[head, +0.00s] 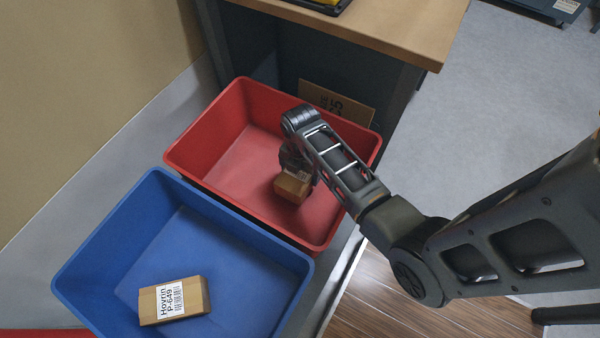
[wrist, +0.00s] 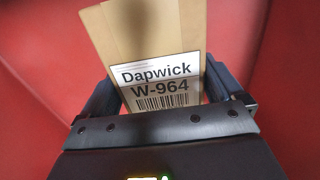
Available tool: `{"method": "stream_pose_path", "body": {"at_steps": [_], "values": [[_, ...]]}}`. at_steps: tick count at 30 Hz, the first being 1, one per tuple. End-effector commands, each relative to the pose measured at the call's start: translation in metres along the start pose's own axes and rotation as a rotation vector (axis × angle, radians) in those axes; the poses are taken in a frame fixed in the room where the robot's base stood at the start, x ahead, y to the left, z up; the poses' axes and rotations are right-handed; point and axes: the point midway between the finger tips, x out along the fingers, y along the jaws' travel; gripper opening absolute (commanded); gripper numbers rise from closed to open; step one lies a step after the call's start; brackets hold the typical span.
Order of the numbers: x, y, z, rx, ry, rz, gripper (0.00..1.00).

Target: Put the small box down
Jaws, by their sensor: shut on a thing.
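The small cardboard box (head: 292,186) is in my gripper (head: 297,165), inside the outline of the red bin (head: 225,120) in the head view. In the wrist view the box (wrist: 155,45) has a white label reading "Dapwick W-964" with a barcode. The two fingers of my gripper (wrist: 160,90) are shut on its sides. Red bin surface fills the background there. I cannot tell whether the underside of the box touches the bin floor. My arm hides part of the bin's right side.
A wooden-topped table (head: 390,30) stands behind. A larger cardboard box (head: 340,101) is beyond the red bin's back rim. The red bin's left floor is clear.

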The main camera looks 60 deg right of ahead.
Motion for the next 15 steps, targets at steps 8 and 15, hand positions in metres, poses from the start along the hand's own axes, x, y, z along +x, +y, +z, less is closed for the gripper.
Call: {"method": "stream_pose_path", "body": {"at_steps": [8, 15], "values": [[0.018, 0.0, 0.0, 0.0, -0.001, 0.001, 0.51], [0.021, 0.0, 0.0, 0.0, 0.0, 0.0, 0.51]]}}
